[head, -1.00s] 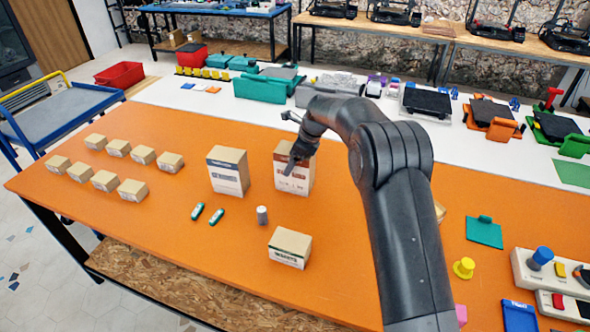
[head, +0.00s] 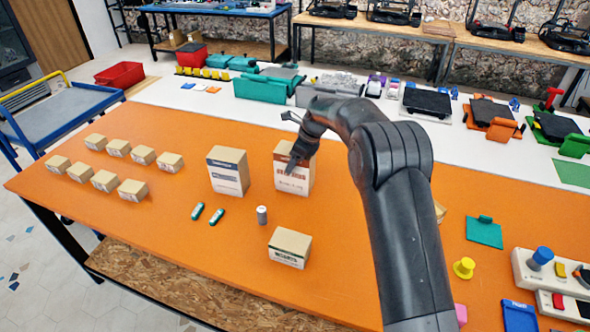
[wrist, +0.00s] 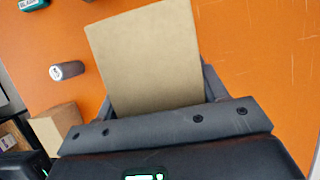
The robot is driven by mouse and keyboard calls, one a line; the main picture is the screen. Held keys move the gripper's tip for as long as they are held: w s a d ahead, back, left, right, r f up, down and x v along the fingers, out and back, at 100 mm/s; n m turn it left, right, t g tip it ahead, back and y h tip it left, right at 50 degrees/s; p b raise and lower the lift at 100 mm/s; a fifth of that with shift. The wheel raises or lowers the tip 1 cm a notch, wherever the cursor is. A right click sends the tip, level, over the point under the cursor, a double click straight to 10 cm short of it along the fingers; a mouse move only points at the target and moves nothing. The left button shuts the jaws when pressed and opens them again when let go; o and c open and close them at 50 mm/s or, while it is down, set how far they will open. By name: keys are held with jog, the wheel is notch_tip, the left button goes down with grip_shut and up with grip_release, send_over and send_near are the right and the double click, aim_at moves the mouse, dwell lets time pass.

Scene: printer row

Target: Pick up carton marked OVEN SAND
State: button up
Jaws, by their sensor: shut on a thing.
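A tall tan carton (head: 294,180) with a white label and a reddish-brown band stands on the orange table; its lettering is too small to read surely. My gripper (head: 292,163) is at this carton and partly covers its front. In the wrist view the carton's plain tan face (wrist: 150,55) fills the space between my fingers, which are shut on it. Any gap under the carton is too small to tell. A similar tall carton (head: 228,171) with a blue-grey band stands to its left. A lower carton (head: 290,248) with a green band stands in front.
A grey cylinder (head: 262,215) and two small green items (head: 216,217) lie near the cartons. Several small boxes (head: 132,189) stand in rows at left. A yellow knob (head: 464,267) and a control box (head: 550,272) are at right. The front left of the table is clear.

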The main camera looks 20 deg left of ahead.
jog(key=c, duration=0.6)
jog(key=shift+r, duration=0.1)
jog(key=shift+c, duration=0.5)
